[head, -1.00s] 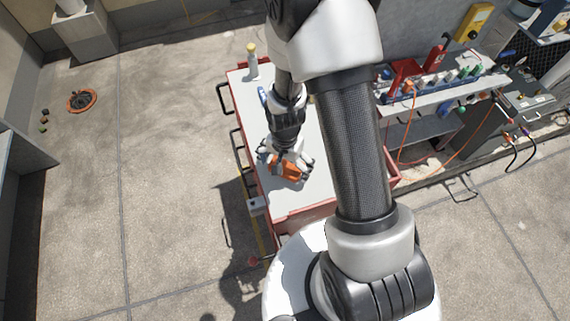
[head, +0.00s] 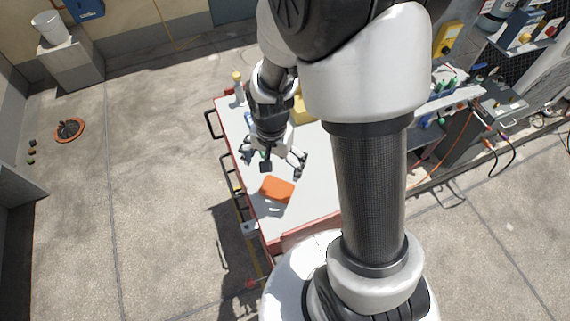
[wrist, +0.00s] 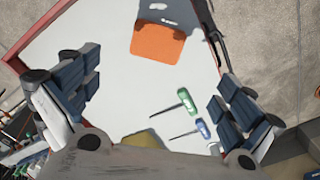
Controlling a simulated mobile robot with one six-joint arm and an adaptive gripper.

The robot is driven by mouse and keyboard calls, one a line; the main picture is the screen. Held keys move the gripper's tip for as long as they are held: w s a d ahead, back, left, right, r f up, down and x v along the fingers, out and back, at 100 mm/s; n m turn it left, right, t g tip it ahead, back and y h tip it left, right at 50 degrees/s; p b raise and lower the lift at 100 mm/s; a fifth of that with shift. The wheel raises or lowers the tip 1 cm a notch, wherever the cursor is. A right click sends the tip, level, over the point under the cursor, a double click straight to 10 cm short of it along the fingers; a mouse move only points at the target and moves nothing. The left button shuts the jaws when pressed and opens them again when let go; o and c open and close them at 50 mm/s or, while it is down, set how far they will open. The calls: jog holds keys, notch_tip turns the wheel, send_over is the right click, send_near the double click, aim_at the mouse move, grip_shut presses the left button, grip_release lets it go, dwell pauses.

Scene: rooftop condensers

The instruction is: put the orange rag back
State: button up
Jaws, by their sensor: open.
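The orange rag (head: 277,189) lies folded on the pale top of the red cart (head: 318,190), near its front left edge. My gripper (head: 282,170) is open and empty above the cart top, just behind the rag in the head view.
A green-handled screwdriver (wrist: 184,98) and a blue-handled one (wrist: 202,129) lie on the cart top. A yellow thing (head: 303,110) and a yellow-capped bottle (head: 238,88) stand farther back. A workbench (head: 450,102) with tools is at the right. Open floor lies left.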

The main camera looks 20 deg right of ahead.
jog(key=s+r+n+t, duration=0.2)
jog(key=s+r+n, duration=0.2)
jog(key=s+r, duration=0.3)
jog(key=s+r+n+t, duration=0.2)
jog(key=s+r+n, duration=0.2)
jog(key=r, duration=1.2)
jog(key=s, duration=0.3)
jog(key=shift+s+d+n, duration=0.3)
jog(key=shift+d, duration=0.05)
notch_tip(320, 180, down, 5)
jog(key=b, duration=0.4)
jog(key=shift+r+b, duration=0.2)
jog(key=shift+b, duration=0.2)
